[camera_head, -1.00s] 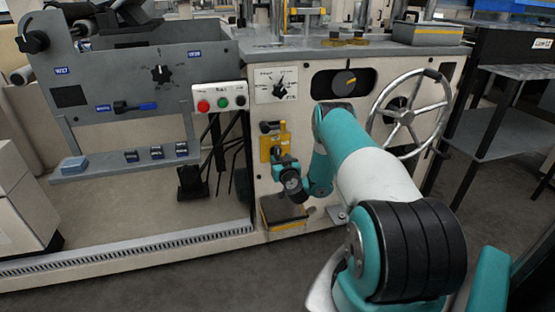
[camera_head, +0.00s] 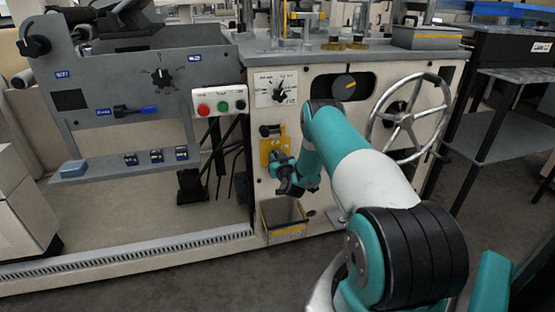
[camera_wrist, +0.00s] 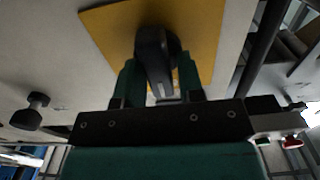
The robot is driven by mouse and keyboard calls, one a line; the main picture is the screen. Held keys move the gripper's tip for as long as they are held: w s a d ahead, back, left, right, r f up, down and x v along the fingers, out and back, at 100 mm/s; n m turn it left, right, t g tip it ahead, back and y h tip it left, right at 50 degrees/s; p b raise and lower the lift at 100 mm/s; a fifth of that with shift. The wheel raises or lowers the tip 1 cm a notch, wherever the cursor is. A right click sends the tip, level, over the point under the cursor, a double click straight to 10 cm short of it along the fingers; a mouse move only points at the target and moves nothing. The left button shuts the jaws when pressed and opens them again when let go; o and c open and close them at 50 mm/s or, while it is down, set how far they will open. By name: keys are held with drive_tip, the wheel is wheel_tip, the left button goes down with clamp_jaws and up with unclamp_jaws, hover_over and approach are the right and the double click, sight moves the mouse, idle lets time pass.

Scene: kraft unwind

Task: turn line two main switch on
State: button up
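The yellow plate (camera_head: 266,144) of a rotary switch is on the cream machine front, left of the middle in the head view. It fills the upper part of the wrist view (camera_wrist: 107,27). A black handle (camera_wrist: 154,48) stands out from it. My gripper (camera_wrist: 158,75) has one teal finger on each side of this handle. Whether both fingers press on it cannot be told. In the head view my gripper (camera_head: 284,172) is at the plate's lower part and hides the handle there. No label naming the switch is readable.
A dial panel (camera_head: 277,88) sits above the plate, with a red, green and black button box (camera_head: 219,101) to its left. A handwheel (camera_head: 407,117) is to the right. An open bin (camera_head: 284,218) is below. A black knob (camera_wrist: 31,112) shows in the wrist view.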

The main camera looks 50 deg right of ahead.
clamp_jaws()
drive_tip(key=m+b, duration=0.1)
drive_tip(key=m, duration=0.5)
drive_tip(key=shift+d+f+m, duration=0.1)
drive_tip(key=shift+f+m, duration=0.05)
drive_tip(key=shift+m, duration=0.15)
drive_tip(key=m+b, duration=0.1)
drive_tip(key=m, duration=0.4)
drive_tip(key=shift+s+d, duration=0.1)
drive_tip(key=m, duration=0.6)
drive_tip(key=shift+f, duration=0.2)
